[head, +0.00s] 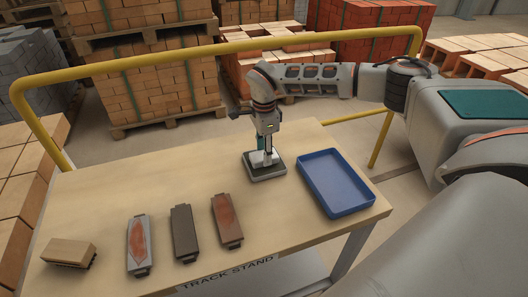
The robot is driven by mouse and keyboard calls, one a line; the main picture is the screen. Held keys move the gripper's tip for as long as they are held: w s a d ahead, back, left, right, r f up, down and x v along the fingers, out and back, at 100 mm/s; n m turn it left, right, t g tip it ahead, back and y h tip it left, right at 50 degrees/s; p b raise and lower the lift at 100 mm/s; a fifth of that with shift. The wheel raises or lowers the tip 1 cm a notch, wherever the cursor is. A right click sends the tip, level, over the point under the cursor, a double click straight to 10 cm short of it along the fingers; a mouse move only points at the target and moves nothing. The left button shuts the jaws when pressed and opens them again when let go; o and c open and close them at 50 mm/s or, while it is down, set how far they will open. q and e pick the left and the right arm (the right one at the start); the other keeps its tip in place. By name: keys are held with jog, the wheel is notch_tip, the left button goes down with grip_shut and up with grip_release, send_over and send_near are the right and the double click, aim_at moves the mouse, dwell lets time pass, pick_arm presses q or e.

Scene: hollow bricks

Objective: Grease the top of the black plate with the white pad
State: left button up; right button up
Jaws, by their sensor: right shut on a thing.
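The black plate (183,232) lies on the table, between a grey plate with reddish patches and a brown rusty plate. My right gripper (264,150) points down at the back middle of the table, behind these plates. It is shut on the white pad (257,159), of which only a small pale part and some teal show between the fingers. The pad is at a square, dark, pale-rimmed dish (275,172); whether it touches the dish is too small to tell. My left gripper is not in view.
The grey plate (138,246) and brown plate (227,221) flank the black one. A wooden block (69,252) lies at the front left. An empty blue tray (337,186) is at the right. A yellow rail (160,62) runs behind the table. The table's back left is clear.

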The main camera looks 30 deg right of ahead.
jog(key=shift+s+f, duration=0.1)
notch_tip(320, 180, up, 4)
jog(key=p, duration=0.4)
jog(key=shift+f, duration=0.1)
jog(key=shift+r+p, duration=0.85)
jog(key=shift+r, duration=0.25)
jog(key=shift+r+p, duration=0.3)
jog(key=shift+r, duration=0.3)
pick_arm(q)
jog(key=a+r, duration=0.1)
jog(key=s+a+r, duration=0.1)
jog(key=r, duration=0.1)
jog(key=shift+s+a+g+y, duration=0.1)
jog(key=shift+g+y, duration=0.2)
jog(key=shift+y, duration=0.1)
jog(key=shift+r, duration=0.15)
